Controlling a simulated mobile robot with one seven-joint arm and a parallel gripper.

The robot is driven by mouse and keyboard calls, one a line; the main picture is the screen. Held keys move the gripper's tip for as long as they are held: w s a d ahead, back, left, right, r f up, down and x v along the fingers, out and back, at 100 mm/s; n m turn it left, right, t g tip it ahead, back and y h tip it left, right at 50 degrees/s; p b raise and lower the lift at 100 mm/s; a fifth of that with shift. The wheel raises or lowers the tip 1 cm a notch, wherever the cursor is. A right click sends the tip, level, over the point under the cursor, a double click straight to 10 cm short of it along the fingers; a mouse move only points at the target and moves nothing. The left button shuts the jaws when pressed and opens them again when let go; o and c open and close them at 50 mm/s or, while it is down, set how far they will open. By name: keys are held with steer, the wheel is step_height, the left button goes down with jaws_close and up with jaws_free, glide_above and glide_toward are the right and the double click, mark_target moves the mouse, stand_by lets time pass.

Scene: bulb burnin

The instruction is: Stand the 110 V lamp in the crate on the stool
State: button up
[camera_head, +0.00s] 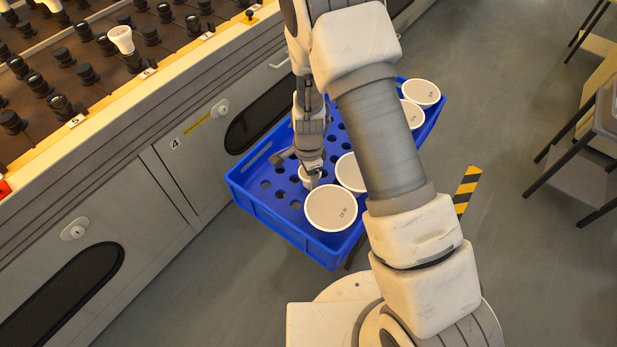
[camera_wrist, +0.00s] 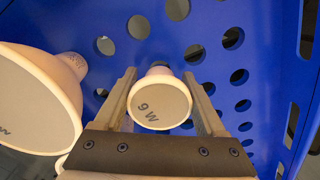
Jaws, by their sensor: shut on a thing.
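The blue crate (camera_head: 262,208) stands on a support mostly hidden beneath it, and its holed floor (camera_wrist: 205,25) fills the wrist view. My gripper (camera_head: 311,180) reaches down into the crate's near left part. It is shut on a small white lamp (camera_wrist: 160,98), which shows between the two fingers with its face marked "9 W" towards the wrist camera. I see no voltage marking on it. Only a bit of this lamp (camera_head: 308,173) shows in the head view. I cannot tell whether its base sits in a hole.
A larger white lamp (camera_head: 331,208) is close beside my gripper, with another (camera_head: 349,172) behind it. Two more lamps (camera_head: 421,93) (camera_head: 412,114) stand at the far right end. The burn-in bench (camera_head: 110,130) with many sockets is at left; a dark-framed chair (camera_head: 590,140) is at right.

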steer(key=shift+f+b, duration=0.6)
steer(key=shift+f, duration=0.35)
steer(key=o, duration=1.3)
steer(key=shift+r, duration=0.1)
steer(key=shift+o, duration=0.2)
steer(key=shift+r, duration=0.1)
step_height(320, 180, up, 17)
steer(key=p, duration=0.6)
steer(key=shift+r, duration=0.15)
